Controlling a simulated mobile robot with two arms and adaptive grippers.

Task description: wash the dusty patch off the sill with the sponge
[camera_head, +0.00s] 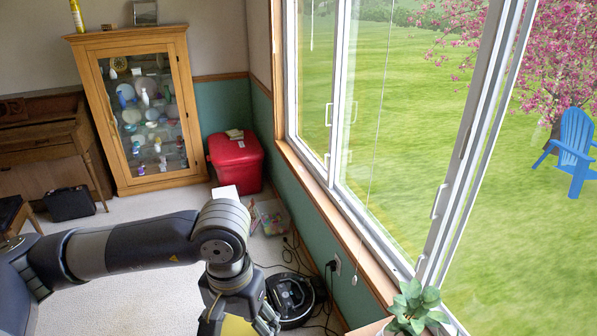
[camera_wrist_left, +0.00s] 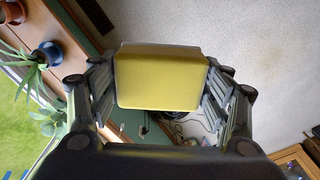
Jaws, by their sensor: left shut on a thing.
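A yellow sponge (camera_wrist_left: 160,80) is held between the fingers of my left gripper (camera_wrist_left: 160,88), which is shut on it. In the head view the sponge (camera_head: 236,326) shows only partly at the bottom edge, below my left gripper (camera_head: 240,312). The wooden window sill (camera_head: 352,240) runs along the right wall, to the right of the gripper and apart from it. The sill (camera_wrist_left: 78,38) also shows at the left of the left wrist view. I cannot make out a dusty patch on it. My right gripper is not in view.
A potted plant (camera_head: 415,306) stands at the near end of the sill. A blue pot (camera_wrist_left: 46,52) shows in the wrist view. A robot vacuum (camera_head: 291,298) and cables lie below the window. A red bin (camera_head: 236,160) and glass cabinet (camera_head: 146,115) stand behind.

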